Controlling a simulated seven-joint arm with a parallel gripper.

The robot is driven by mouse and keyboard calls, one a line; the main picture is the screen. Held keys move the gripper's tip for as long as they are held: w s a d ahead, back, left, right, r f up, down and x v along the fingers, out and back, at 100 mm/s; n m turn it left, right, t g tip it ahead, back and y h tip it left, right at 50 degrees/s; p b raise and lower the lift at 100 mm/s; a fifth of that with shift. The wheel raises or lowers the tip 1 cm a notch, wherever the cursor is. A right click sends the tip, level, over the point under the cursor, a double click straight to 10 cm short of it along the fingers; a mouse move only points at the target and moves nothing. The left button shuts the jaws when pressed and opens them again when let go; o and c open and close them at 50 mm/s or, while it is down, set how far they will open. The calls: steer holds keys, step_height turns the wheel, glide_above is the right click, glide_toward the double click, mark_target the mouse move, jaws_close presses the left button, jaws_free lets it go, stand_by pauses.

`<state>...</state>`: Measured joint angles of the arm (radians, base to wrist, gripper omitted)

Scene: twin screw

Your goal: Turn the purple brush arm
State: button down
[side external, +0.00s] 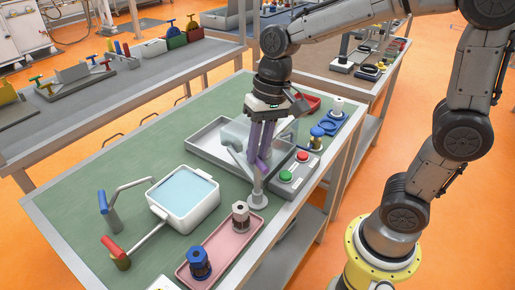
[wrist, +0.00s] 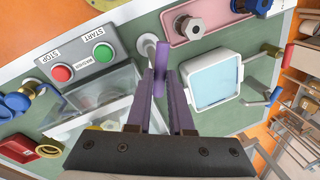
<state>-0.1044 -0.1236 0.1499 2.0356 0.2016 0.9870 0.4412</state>
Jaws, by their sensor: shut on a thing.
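The purple brush arm (wrist: 162,55) shows in the wrist view as a short purple handle beside a pale grey post (wrist: 148,42). In the side view its purple end (side external: 259,171) is largely hidden by my fingers, above a grey post with a round base (side external: 258,201). A grey bar reaches from it to the upper left, by the clear box. My gripper (side external: 261,155) points down with its purple fingers closed around the handle. In the wrist view my gripper (wrist: 162,82) has one finger on each side of the handle.
A control box (side external: 293,173) with red and green buttons stands close at the right. A metal tray (side external: 205,145) with a clear box (wrist: 103,90) lies behind. A pink tray (side external: 218,252) with two bolts and a white basin (side external: 183,228) are in front and left.

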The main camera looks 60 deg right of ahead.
steer(key=shift+r+m+t, duration=0.1)
steer(key=shift+m+t, duration=0.2)
steer(key=shift+m, duration=1.4)
steer(key=shift+s, duration=0.1)
steer(key=c, duration=0.8)
jaws_free()
steer(key=shift+v, duration=6.85)
steer(key=shift+a, duration=0.2)
